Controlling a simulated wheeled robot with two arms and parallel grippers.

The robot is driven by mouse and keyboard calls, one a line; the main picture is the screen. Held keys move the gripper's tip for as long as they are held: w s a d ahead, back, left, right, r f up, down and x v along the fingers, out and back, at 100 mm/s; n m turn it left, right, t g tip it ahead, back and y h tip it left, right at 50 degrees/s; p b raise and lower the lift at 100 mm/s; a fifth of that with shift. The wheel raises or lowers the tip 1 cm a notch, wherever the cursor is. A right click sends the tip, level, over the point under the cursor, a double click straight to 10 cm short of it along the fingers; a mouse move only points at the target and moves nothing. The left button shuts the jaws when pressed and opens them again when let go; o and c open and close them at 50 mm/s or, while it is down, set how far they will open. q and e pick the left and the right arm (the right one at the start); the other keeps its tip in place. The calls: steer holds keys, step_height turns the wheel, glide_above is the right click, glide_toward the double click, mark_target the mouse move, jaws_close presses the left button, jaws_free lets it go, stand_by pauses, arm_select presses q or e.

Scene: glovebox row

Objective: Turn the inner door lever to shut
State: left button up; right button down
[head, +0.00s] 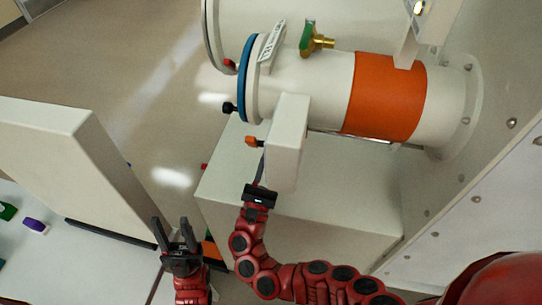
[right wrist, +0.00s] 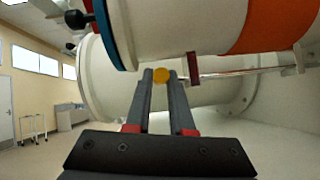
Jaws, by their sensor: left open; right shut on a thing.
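The inner door lever, with an orange knob (head: 253,141), sticks out to the left below the white cylinder's blue-ringed end. In the right wrist view its round knob (right wrist: 160,75) shows between my fingertips. My right gripper (right wrist: 160,78) is shut on the lever; in the head view its fingers (head: 262,170) are partly hidden by a white block. A metal rod (right wrist: 240,73) runs along under the cylinder, with a dark red piece near its left end. My left gripper (head: 171,220) is open and empty, lower left of the lever.
The cylinder (head: 320,88) has an orange band (head: 387,97) and a black knob (head: 228,107) at its blue end. A green-handled valve (head: 306,38) is on top. A larger cylinder (head: 340,20) lies behind. A white panel (head: 75,165) stands left, beside a bench with small items.

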steer(key=shift+f, duration=0.1)
steer(key=c, duration=0.8)
jaws_free()
steer(key=shift+s, duration=0.1)
steer(key=shift+s+a+f, duration=0.2)
steer(key=shift+s+f, duration=0.05)
steer(key=b+v, duration=0.4)
steer(key=v, duration=1.2)
steer(key=shift+s+f, duration=0.15)
